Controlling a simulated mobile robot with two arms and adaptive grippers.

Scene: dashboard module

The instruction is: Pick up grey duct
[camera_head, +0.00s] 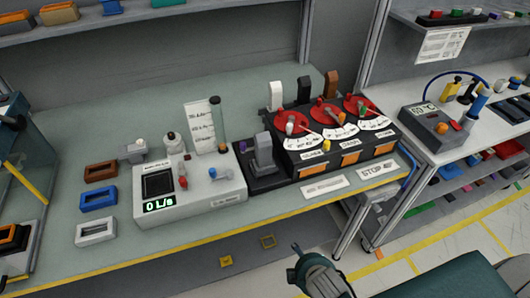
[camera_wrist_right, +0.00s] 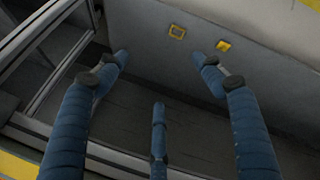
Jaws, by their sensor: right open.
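The piece that looks like the grey duct (camera_head: 264,150) stands upright on a black base at the left end of the dashboard module (camera_head: 338,150). White (camera_head: 275,95), black (camera_head: 304,89) and brown (camera_head: 333,83) upright pieces stand along the module's back. My right gripper (camera_head: 315,268) is low at the bottom of the head view, in front of the bench and well apart from the grey duct. In the right wrist view its blue fingers (camera_wrist_right: 161,65) are spread open and empty, facing the bench front. The grey duct is not in that view. My left gripper is not in view.
A white meter box (camera_head: 190,190) with a green display stands left of the duct. Brown, blue and white frames (camera_head: 96,231) lie further left. The bench's yellow front edge (camera_head: 200,240) lies between my right gripper and the worktop. A second bench (camera_head: 425,155) stands at right.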

